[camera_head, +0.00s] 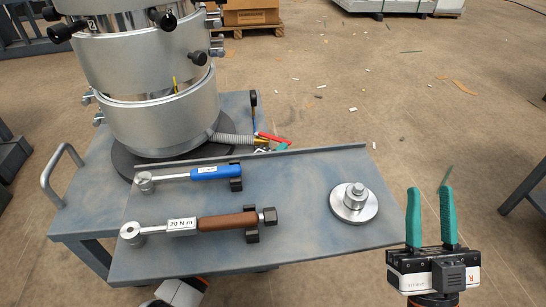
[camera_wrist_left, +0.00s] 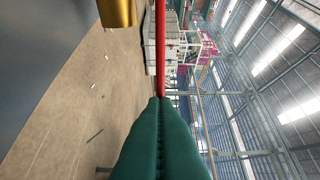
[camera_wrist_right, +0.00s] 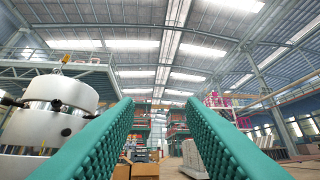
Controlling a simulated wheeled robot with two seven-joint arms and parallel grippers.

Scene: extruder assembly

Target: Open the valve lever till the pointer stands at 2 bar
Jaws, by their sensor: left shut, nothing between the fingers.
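The red valve lever (camera_head: 270,137) shows beside the steel vessel's base in the head view, near a brass fitting (camera_head: 261,143) and a grey corrugated hose. In the left wrist view the red lever (camera_wrist_left: 160,45) stands in line with the tips of my left gripper (camera_wrist_left: 159,102), with a brass part (camera_wrist_left: 117,12) at the top. My left gripper is shut and empty; I cannot tell whether it touches the lever. In the head view only a small green piece of it (camera_head: 283,147) seems to show. My right gripper (camera_head: 430,192) is open and empty, right of the table. No pointer is readable.
The steel vessel (camera_head: 160,120) stands on the blue-grey table (camera_head: 290,225). A blue-handled torque wrench (camera_head: 210,172), a brown-handled one marked 20 N m (camera_head: 225,221) and a round metal flanged part (camera_head: 354,205) are on the table. The floor to the right is mostly open.

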